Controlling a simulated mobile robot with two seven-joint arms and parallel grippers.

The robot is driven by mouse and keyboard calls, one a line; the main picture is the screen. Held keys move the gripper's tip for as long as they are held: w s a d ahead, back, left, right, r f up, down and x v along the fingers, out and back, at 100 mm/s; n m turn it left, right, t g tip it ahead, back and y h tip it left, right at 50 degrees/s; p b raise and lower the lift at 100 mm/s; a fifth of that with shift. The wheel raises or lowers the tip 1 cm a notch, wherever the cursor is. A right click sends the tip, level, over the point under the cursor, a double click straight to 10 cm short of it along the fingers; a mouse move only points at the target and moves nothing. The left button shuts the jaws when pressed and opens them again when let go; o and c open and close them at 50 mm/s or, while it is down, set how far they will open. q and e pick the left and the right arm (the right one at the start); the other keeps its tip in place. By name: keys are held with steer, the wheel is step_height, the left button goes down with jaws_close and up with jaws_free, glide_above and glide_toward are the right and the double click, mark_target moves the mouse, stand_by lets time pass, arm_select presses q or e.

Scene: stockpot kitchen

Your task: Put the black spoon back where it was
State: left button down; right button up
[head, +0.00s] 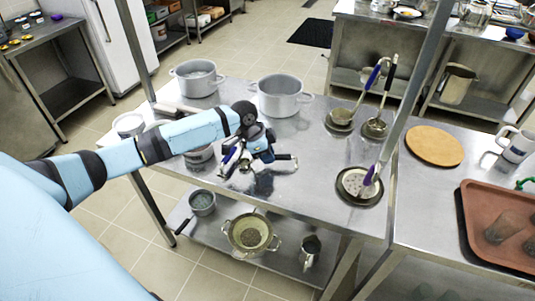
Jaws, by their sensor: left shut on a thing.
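My left gripper (262,164) comes in from the left and is low over the middle of the steel table (315,165). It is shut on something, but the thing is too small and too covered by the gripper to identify. A utensil with a black handle (389,83) stands tilted in a small round dish (375,128) at the table's back right; I cannot tell whether it is the black spoon. Beside it, a blue-handled utensil (372,78) leans in another dish (339,120). A purple-handled utensil (374,174) rests in a dark round dish (360,190) nearer the front. My right gripper is out of view.
Two large pots (197,77) (279,95) stand at the table's back. A steel post (416,75) rises at the right. A wooden board (434,146) and a brown tray (500,228) lie on the right counter. A colander (251,233) sits on the lower shelf.

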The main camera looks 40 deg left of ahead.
arm_select(q)
steer(key=c, duration=1)
jaws_free()
steer(key=shift+c, duration=0.2)
steer(key=v, duration=1.2)
steer(key=shift+r, duration=0.15)
steer(key=shift+d, duration=0.2)
